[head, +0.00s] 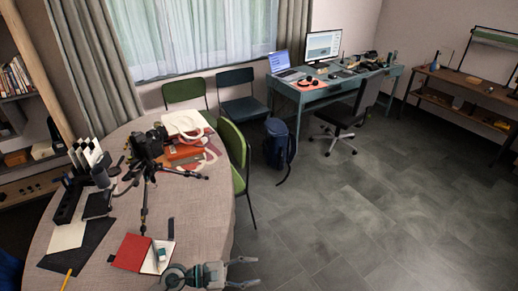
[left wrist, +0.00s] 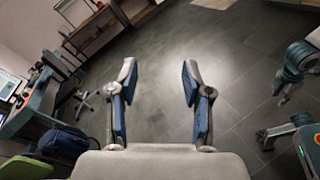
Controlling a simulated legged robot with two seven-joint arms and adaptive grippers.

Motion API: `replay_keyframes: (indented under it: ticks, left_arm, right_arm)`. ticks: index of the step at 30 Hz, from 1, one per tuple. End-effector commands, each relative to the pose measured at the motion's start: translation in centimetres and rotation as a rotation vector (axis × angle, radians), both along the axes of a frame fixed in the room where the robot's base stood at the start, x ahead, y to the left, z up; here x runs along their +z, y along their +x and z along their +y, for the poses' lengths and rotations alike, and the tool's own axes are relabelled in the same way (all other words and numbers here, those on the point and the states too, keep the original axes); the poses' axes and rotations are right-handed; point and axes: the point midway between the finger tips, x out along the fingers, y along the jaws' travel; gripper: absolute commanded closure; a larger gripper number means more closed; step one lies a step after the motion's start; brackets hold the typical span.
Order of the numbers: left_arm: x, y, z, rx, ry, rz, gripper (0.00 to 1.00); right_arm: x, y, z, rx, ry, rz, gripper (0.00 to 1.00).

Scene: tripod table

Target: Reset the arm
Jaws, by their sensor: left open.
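My left gripper (head: 248,272) is at the bottom of the head view, just off the right front edge of the round table (head: 200,235). Its two fingers are spread apart with nothing between them. In the left wrist view the open left gripper (left wrist: 158,85) has blue pads facing each other, with only grey floor beyond.
A red notebook (head: 131,252) lies near my left arm. A green chair (head: 233,150) stands at the table's right side, a backpack (head: 278,148) beyond. The floor (head: 350,225) to the right is clear.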

Motion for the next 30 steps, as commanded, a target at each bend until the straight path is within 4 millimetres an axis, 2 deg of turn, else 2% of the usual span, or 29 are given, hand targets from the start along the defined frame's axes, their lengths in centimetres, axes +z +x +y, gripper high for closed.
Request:
replay_keyframes:
  ticks: [1,3,5,7,8,9,11,13,16,17,18,22,25,30]
  left_arm:
    - [2.2,-0.1,-0.5,0.085,-0.213,0.154,0.51]
    - [5.1,0.9,0.5,0.209,-0.515,0.393,0.51]
    - [6.4,2.2,2.7,0.314,-0.769,0.615,0.51]
    - [6.0,3.6,6.1,0.436,-1.063,0.881,0.51]
    - [5.2,4.1,7.8,0.49,-1.189,0.997,0.51]
    - [3.6,4.5,10.0,0.562,-1.356,1.149,0.51]
    - [0.1,4.4,13.3,0.677,-1.606,1.371,0.51]
    - [-4.8,3.0,16.4,0.818,-1.885,1.604,0.51]
    - [-11.4,-0.8,19.0,1.018,-2.231,1.854,0.51]
    - [-13.1,-2.2,19.5,-1.043,2.248,-1.848,0.51]
    - [-15.1,-4.0,19.8,-1.022,2.15,-1.744,0.51]
    - [-19.7,-9.6,20.2,-0.976,1.909,-1.468,0.51]
    - [-21.8,-13.4,20.0,-0.958,1.77,-1.303,0.51]
    - [-24.1,-19.6,19.2,-0.94,1.577,-1.061,0.51]
  right_arm:
    - [-0.1,-0.2,0.0,0.0,0.0,0.003,0.65]
    - [-0.1,-0.4,0.0,0.0,0.001,0.006,0.65]
    - [-0.1,-0.6,0.1,0.0,0.001,0.008,0.65]
    - [-0.2,-0.7,0.2,0.0,0.003,0.011,0.65]
    - [-0.2,-0.7,0.2,0.0,0.003,0.011,0.65]
    - [-0.2,-0.7,0.3,0.0,0.004,0.011,0.65]
    - [-0.2,-0.7,0.3,0.0,0.004,0.011,0.65]
    - [-0.1,-0.6,0.3,0.0,0.004,0.01,0.65]
    - [-0.1,-0.5,0.3,0.0,0.005,0.007,0.65]
    - [-0.1,-0.4,0.3,0.0,0.005,0.006,0.65]
    - [0.0,-0.3,0.3,0.0,0.004,0.005,0.65]
    - [0.1,-0.1,0.3,0.0,0.005,0.001,0.65]
    - [0.1,-0.1,0.3,0.0,0.004,0.0,0.65]
    - [0.1,0.1,0.3,0.0,0.005,-0.002,0.65]
